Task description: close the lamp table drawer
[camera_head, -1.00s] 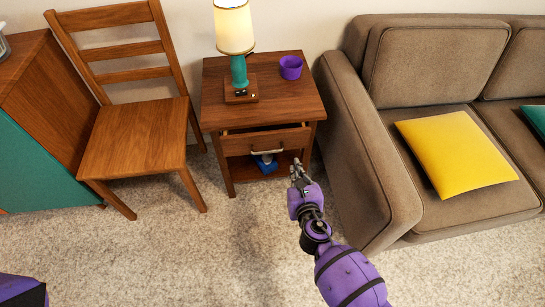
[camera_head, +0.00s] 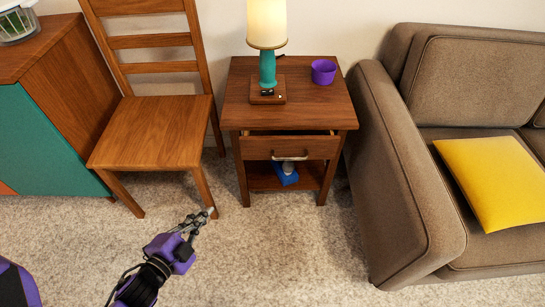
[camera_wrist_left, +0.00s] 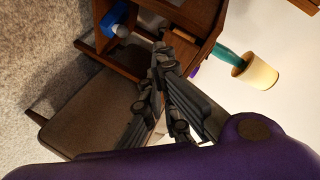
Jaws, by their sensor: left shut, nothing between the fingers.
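The lamp table (camera_head: 240,109) stands against the wall. Its drawer (camera_head: 268,147) is slightly out, with a dark gap and pale side edges showing behind the drawer front. The drawer has a metal handle (camera_head: 290,156). My left gripper (camera_head: 204,214) is shut and empty, low in front of the chair's front leg and left of the table, apart from the drawer. In the left wrist view, the shut fingers (camera_wrist_left: 160,58) overlap the sideways-looking table (camera_wrist_left: 195,20) and hide part of its front. My right gripper is not in view.
A lamp (camera_head: 267,68) and a purple bowl (camera_head: 323,72) stand on the table; a blue object (camera_head: 286,177) is on its lower shelf. A wooden chair (camera_head: 150,135) stands left, and a brown sofa (camera_head: 400,170) close on the right. The carpet (camera_head: 290,250) in front is clear.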

